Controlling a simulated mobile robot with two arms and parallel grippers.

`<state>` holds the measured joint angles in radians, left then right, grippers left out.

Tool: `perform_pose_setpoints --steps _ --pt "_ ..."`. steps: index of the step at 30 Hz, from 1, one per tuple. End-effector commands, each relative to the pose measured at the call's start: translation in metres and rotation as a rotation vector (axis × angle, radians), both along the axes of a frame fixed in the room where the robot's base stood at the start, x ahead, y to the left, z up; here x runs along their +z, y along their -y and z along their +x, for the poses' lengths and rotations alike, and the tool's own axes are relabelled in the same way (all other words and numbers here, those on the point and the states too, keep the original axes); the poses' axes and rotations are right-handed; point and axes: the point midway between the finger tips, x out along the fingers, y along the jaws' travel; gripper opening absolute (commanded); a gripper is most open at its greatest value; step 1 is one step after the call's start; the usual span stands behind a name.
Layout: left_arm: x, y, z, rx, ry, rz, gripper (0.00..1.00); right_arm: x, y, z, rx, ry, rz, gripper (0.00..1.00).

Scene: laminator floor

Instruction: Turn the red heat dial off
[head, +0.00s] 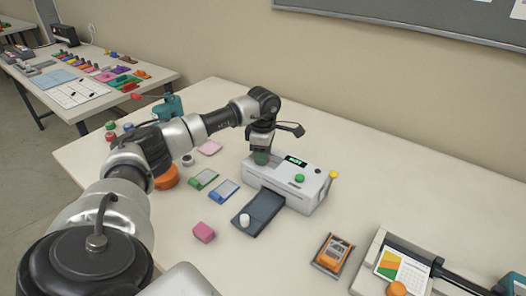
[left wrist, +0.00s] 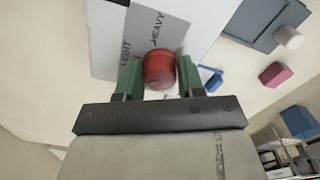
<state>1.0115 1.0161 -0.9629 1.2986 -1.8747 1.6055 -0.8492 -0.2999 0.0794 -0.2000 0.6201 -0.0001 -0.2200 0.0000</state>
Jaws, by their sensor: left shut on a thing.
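The white laminator (head: 289,190) stands on the table with a small lit display (head: 296,161) and a green button (head: 299,178) on its top. The red heat dial (left wrist: 160,68) sits on a grey plate (left wrist: 152,35) marked LIGHT and HEAVY in the left wrist view. My left gripper (head: 261,157) reaches down onto the laminator's left end. Its green fingers are shut on the red dial, one on each side. In the head view the gripper hides the dial. I cannot tell which way the dial points. My right gripper is not in view.
A dark tray (head: 259,212) with a white cylinder (head: 244,220) extends from the laminator's front. A yellow ball-topped lever (head: 333,175) stands at its right end. A pink block (head: 204,232), an orange-and-dark device (head: 332,256) and a paper trimmer (head: 376,271) lie nearby. The table behind the laminator is clear.

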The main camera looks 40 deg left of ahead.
Motion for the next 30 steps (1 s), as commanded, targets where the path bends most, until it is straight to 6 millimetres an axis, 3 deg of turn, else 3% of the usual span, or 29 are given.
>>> perform_pose_setpoints --steps 15,30 --pt "0.0014 -0.0012 0.0002 0.328 0.002 0.003 0.15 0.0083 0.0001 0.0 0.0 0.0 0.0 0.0" --pt "0.0012 -0.0011 0.0004 0.383 0.002 0.002 0.15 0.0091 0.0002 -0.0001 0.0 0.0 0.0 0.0"
